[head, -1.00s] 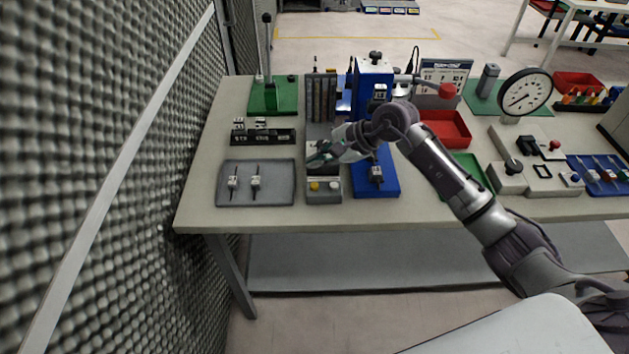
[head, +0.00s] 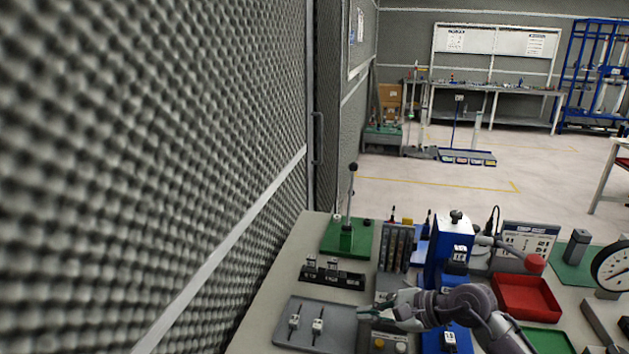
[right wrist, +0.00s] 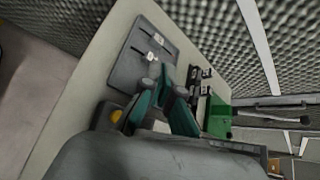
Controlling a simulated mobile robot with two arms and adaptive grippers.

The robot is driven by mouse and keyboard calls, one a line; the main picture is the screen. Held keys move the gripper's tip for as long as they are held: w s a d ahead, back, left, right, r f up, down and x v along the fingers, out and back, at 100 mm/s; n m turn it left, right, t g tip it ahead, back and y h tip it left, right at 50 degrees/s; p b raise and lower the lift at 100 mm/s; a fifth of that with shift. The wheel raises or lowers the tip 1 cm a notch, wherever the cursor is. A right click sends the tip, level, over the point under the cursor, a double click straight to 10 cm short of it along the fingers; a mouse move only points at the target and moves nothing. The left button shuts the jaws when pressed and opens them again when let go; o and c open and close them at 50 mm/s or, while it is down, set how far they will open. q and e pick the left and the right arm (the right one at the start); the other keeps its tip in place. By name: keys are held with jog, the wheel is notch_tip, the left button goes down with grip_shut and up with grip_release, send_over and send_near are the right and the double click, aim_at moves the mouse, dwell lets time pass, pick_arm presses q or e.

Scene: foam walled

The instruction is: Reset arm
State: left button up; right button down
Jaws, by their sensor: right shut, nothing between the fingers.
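My right gripper (head: 374,311) is shut and empty. In the head view it is low in the picture, at the end of my right arm, pointing left over the workbench. It is close to the right edge of a grey tray (head: 285,335) that holds two small white parts with dark rods. The right wrist view shows the teal fingers of the right gripper (right wrist: 165,82) in front of the same tray (right wrist: 128,75). A yellow button (right wrist: 117,117) is beside the fingers there. My left gripper is not in view.
A green-based lever press (head: 346,240), a black block rack (head: 336,279), a blue fixture (head: 447,245) and a red bin (head: 527,299) stand on the bench. A foam-covered wall (head: 150,150) runs along the left. Open floor (head: 430,205) lies beyond the bench.

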jog(key=s+a+r+m+t+y, duration=0.2)
jog(key=a+r+m+t+y, duration=0.15)
jog(key=a+r+m, duration=0.2)
jog(key=s+d+r+m+t+h, duration=0.1)
jog(key=d+r+m+t+h, duration=0.4)
jog(key=m+t, duration=0.85)
jog(key=s+d+f+m+g+h, duration=0.4)
jog(key=d+f+m+h, duration=0.2)
jog(key=m, duration=0.7)
jog(key=s+d+f+m+g+h, duration=0.45)
jog(key=d+f+m, duration=0.2)
jog(key=m, duration=0.65)
jog(key=s+a+f+m+g+y, duration=0.15)
jog(key=s+f+m+g, duration=0.35)
jog(key=s, duration=0.5)
jog(key=s+a+f+m+g+y, duration=0.1)
jog(key=s+a+f+m+g, duration=0.2)
jog(key=s+f+g, duration=0.55)
jog(key=s+f+t, duration=0.1)
jog(key=s+f, duration=0.1)
jog(key=f, duration=1.1)
jog(key=s+f, duration=0.2)
jog(key=f, duration=1.1)
jog(key=s+d+f+g, duration=0.1)
jog(key=s+d+f, duration=0.1)
jog(key=s+f, duration=1.3)
jog(key=shift+s+d+n, duration=0.2)
jog(key=shift+s+n, duration=0.1)
jog(key=shift+s, duration=0.2)
